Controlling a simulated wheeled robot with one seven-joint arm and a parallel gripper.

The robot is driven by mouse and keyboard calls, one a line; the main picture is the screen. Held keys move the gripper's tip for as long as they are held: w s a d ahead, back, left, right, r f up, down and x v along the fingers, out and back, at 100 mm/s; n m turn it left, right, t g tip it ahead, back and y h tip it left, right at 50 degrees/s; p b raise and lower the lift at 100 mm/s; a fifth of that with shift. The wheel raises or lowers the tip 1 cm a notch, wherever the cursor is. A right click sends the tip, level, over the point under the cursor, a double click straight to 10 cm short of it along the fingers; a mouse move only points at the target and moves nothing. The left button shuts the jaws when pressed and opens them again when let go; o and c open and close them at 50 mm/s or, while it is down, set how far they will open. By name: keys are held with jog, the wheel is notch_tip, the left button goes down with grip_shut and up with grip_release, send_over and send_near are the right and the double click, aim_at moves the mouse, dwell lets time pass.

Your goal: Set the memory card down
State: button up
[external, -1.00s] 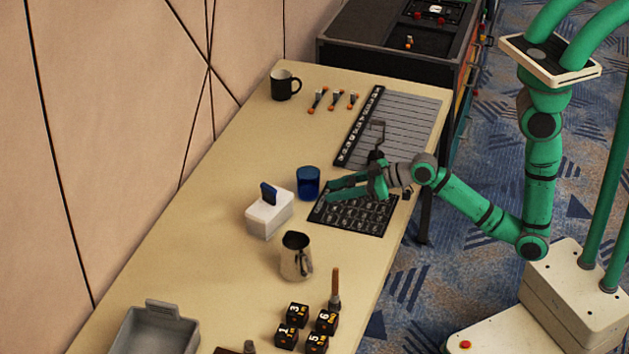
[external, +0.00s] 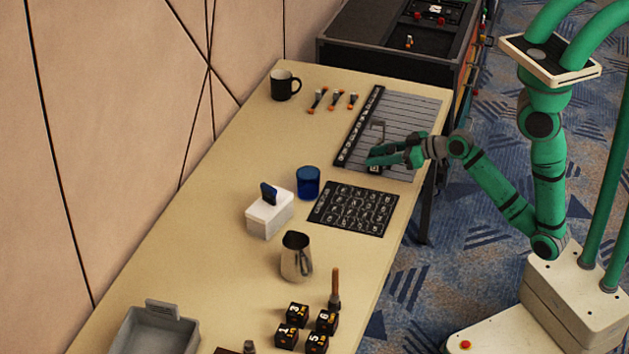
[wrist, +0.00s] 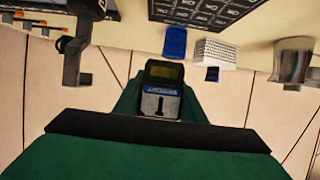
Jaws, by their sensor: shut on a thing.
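The memory card, a small dark grey block with a blue stripe and a dull yellow-green window, shows in the wrist view (wrist: 160,90). It stands out from my gripper (wrist: 160,118), which is shut on it; the fingers hide its lower part. I cannot tell whether the card touches the board.
A black grid mat (external: 358,208) lies nearer, clear of my arm. A blue cup (external: 308,182), a white box (external: 270,215) with a blue piece in it and a steel pitcher (external: 296,258) stand left of it. A black mug (external: 285,84) is at the back.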

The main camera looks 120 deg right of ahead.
send_over(336, 183)
jog(key=f, duration=0.8)
jog(key=shift+s+a+f, duration=0.2)
jog(key=shift+s+a, duration=0.2)
jog(key=shift+w+d+f, duration=0.3)
jog(key=shift+d+f, duration=0.1)
jog(key=shift+f, duration=0.25)
jog(key=shift+d+f, duration=0.1)
jog(key=shift+f, duration=1.5)
jog(key=shift+f, duration=0.15)
jog(key=o, duration=1)
jog(key=shift+o, duration=0.2)
